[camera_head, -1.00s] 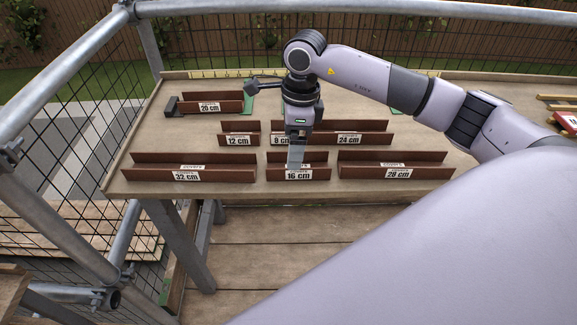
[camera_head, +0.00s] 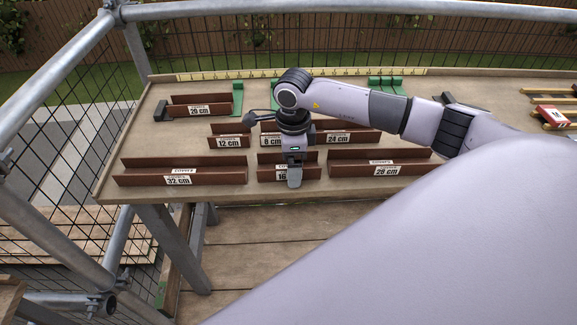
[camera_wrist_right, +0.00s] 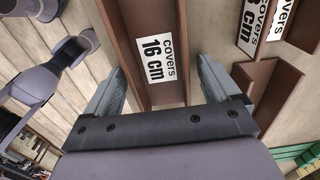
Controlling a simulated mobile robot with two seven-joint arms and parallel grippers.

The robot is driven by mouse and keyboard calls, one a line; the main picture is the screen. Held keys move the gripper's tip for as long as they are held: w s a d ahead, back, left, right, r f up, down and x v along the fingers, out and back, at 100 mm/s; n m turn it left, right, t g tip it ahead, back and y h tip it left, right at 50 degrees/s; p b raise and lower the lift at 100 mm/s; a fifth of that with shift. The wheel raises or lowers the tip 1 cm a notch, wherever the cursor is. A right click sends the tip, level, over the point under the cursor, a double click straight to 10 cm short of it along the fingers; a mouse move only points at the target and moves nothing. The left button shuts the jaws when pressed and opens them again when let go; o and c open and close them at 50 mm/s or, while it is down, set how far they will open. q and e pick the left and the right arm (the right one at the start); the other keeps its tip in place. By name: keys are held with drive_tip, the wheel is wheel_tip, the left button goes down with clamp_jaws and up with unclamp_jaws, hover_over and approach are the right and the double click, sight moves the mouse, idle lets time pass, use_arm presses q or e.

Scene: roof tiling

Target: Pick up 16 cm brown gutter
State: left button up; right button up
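The 16 cm brown gutter (camera_head: 309,172) lies in the front row on the table, between the 32 cm and 28 cm gutters. My right gripper (camera_head: 294,182) is at its middle and covers part of its label in the head view. In the right wrist view the labelled gutter (camera_wrist_right: 170,82) shows between the two fingers of the open gripper (camera_wrist_right: 160,70). Gaps show at the fingers, and I see no grip on it.
The 32 cm gutter (camera_head: 215,177) lies left and the 28 cm gutter (camera_head: 350,170) right, both close by. Behind are the 12 cm (camera_head: 212,141), 8 cm (camera_head: 265,128) and 24 cm (camera_head: 370,137) gutters. The 20 cm gutter (camera_head: 185,111) is back left. The table's front edge is just ahead.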

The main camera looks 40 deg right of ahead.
drive_tip(key=c, duration=0.9)
drive_tip(key=shift+r, duration=0.15)
